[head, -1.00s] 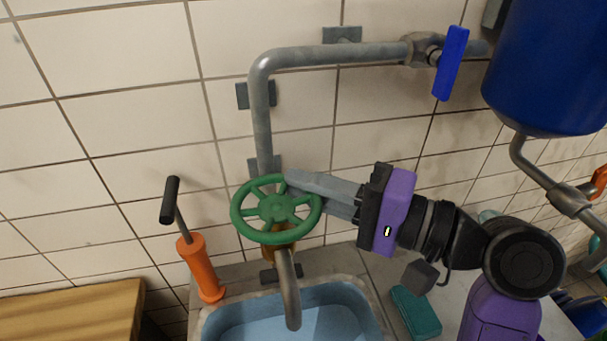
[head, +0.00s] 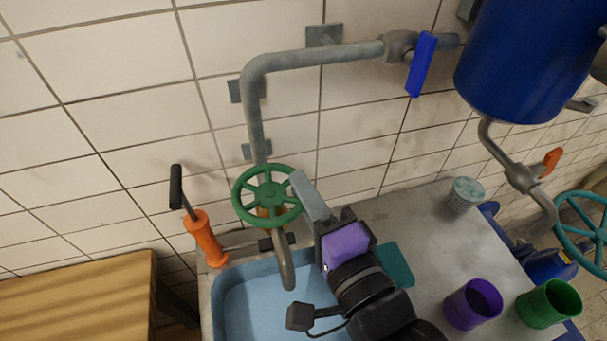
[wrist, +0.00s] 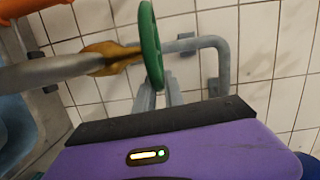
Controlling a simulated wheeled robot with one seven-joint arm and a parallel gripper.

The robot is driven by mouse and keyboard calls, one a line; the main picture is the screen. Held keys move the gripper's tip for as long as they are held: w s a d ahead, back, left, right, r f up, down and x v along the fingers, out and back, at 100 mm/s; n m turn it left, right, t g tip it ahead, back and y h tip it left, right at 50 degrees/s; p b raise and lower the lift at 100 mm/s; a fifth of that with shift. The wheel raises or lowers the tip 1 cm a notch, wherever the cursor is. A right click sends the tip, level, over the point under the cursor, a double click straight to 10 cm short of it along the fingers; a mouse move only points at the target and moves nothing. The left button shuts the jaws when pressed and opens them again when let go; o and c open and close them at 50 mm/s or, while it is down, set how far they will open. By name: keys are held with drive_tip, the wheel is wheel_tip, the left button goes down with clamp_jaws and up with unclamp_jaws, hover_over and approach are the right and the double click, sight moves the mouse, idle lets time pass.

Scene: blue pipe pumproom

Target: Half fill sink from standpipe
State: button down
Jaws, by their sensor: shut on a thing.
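The standpipe's green handwheel (head: 267,197) sits on a brass valve body above the sink, and its rim shows edge-on in the wrist view (wrist: 150,50). My gripper (head: 300,183) is shut on the right side of the wheel's rim; its grey fingers also show in the wrist view (wrist: 160,95). The grey spout (head: 287,265) curves down over the sink, with no clear stream seen at its mouth. The sink (head: 232,280) has a light blue basin, partly hidden by my wrist. I cannot tell the water level in it.
A blue lever (head: 421,65) is on the pipe leading to a blue tank (head: 530,60). An orange hand pump (head: 206,240) stands left of the sink, beside a wooden bench (head: 80,305). A teal block (head: 395,265), purple cup (head: 473,304) and green cup (head: 548,304) are at right.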

sight(291, 214)
drive_tip(key=shift+s+a+f+m+t+h, duration=0.1)
drive_tip(key=shift+s+m+t+h, duration=0.25)
drive_tip(key=shift+m+h, duration=0.55)
drive_tip(key=shift+s+m+t+h, duration=0.2)
drive_tip(key=shift+m+t+h, duration=0.25)
drive_tip(key=shift+h, duration=0.75)
drive_tip(key=shift+s+a+m+h, duration=0.1)
drive_tip(key=shift+s+m+h, duration=0.1)
drive_tip(key=shift+m+h, duration=0.5)
drive_tip(key=shift+s+a+m+h, duration=0.15)
drive_tip(key=shift+m+h, duration=0.3)
drive_tip(key=shift+h, duration=0.45)
drive_tip(key=shift+s+a+r+m+h+p, duration=0.1)
drive_tip(key=shift+s+a+m+h+p, duration=0.1)
drive_tip(key=shift+m+h, duration=0.5)
drive_tip(key=shift+s+a+r+m+h+p, duration=0.1)
drive_tip(key=shift+s+m+h, duration=0.25)
drive_tip(key=shift+h, duration=0.7)
drive_tip(key=shift+s+a+r+m+h+p, duration=0.1)
drive_tip(key=shift+m+h, duration=0.55)
drive_tip(key=shift+h, duration=0.2)
drive_tip(key=shift+s+a+f+m+g+h+p, duration=0.1)
drive_tip(key=shift+s+f+m+g+h+p, duration=0.1)
drive_tip(key=shift+m+g+h+p, duration=0.5)
drive_tip(key=shift+h+b, duration=0.3)
drive_tip(key=c, duration=1.5)
unclamp_jaws()
drive_tip(key=shift+o, duration=0.2)
drive_tip(key=shift+s, duration=0.15)
